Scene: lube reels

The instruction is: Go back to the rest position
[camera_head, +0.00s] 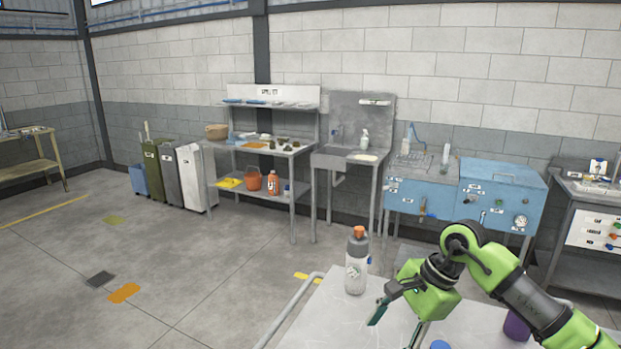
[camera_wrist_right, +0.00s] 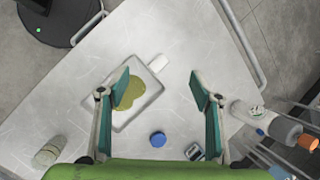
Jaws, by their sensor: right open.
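My right gripper (camera_head: 397,325) is over the white table (camera_head: 335,290) at the lower right of the head view. In the right wrist view the gripper (camera_wrist_right: 158,88) has its two teal fingers wide apart, with nothing held between them. Beneath it, a shallow tray (camera_wrist_right: 152,92) with a yellow-green puddle lies on the table, apart from the fingers. My left gripper is in neither view.
A bottle with an orange cap (camera_head: 356,262) stands on the table, left of my right arm. A blue round cap (camera_wrist_right: 158,139) and a jar (camera_wrist_right: 48,152) are near the gripper. A metal rail (camera_head: 290,310) edges the table.

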